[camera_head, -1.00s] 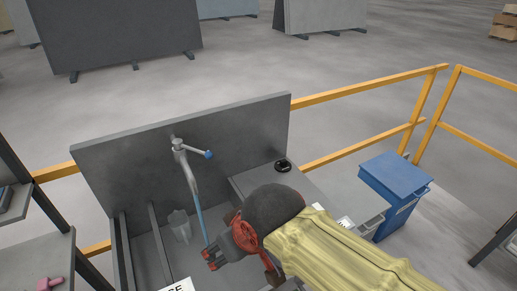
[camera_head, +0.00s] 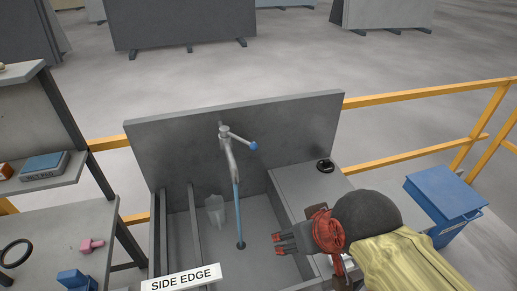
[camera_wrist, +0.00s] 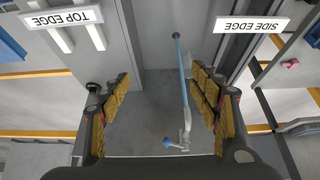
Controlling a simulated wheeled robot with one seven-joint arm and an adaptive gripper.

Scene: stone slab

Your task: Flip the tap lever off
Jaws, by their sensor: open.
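The tap (camera_head: 228,150) is a grey metal spout on the back panel of the basin, with a blue stream running from it down to the drain (camera_head: 241,245). Its lever (camera_head: 240,139) sticks out to the right and ends in a blue knob (camera_head: 253,146). In the wrist view the tap (camera_wrist: 186,125) and blue knob (camera_wrist: 168,143) show between my fingers, well beyond them. My gripper (camera_head: 279,243) is open and empty over the basin, in front and to the right of the tap, apart from it.
A clear container (camera_head: 215,210) stands in the basin left of the stream. A SIDE EDGE sign (camera_head: 181,279) is at the front, and a TOP EDGE sign (camera_wrist: 60,17) shows in the wrist view. A black round item (camera_head: 325,166) sits on the right ledge. Shelves stand left, a blue bin (camera_head: 445,195) right.

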